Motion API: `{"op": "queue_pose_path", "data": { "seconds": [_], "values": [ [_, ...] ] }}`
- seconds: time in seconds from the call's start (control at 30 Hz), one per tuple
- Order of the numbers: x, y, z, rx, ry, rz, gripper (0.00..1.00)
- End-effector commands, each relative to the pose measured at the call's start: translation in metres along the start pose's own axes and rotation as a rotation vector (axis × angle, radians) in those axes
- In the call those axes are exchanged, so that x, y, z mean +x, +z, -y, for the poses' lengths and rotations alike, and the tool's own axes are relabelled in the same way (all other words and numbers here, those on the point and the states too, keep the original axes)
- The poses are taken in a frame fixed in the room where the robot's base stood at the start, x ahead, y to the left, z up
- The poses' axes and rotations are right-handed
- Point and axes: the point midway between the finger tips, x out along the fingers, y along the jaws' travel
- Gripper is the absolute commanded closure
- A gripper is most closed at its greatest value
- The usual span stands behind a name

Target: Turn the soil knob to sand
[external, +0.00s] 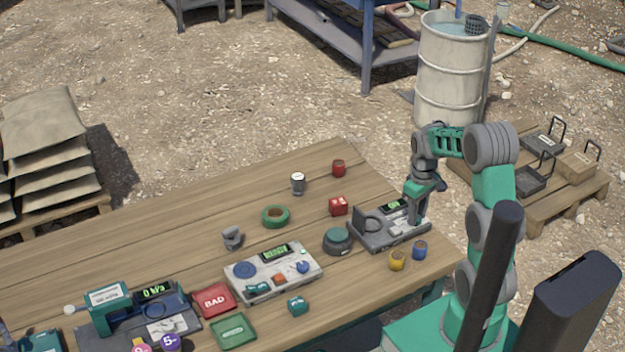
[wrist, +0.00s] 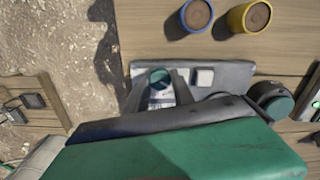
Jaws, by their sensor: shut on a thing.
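A grey device (external: 375,236) with a small lit display (external: 396,205) and a dark upright ring stands at the right end of the wooden table. In the wrist view the device (wrist: 235,74) lies under my gripper, with a round teal-topped knob (wrist: 159,76) between the fingers. My gripper (external: 415,212) points down at the device's right end and is shut on this knob. In the external view the fingers hide the knob. I cannot read a sand mark or the knob's setting. My green gripper body covers the lower wrist view (wrist: 160,88).
A yellow cup (external: 397,260) and a blue cup (external: 419,250) stand close in front of the device. A dark round teal-topped thing (external: 337,240) and a red block (external: 338,206) are to its left. Another panel (external: 272,272) lies further left. The table's right edge is near.

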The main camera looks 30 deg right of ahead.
Motion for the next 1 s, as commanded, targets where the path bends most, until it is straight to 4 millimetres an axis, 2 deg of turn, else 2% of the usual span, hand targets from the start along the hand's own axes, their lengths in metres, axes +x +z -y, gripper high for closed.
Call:
{"op": "queue_pose_path", "data": {
  "seconds": [0.27, 0.47, 1.0],
  "values": [
    [-0.0004, -0.0003, -0.0002, 0.045, 0.0, -0.001, 1.0],
    [-0.0005, -0.0005, -0.0003, 0.152, 0.001, -0.002, 1.0],
    [-0.0007, -0.0008, -0.0005, 0.644, 0.001, -0.003, 1.0]
  ]
}}
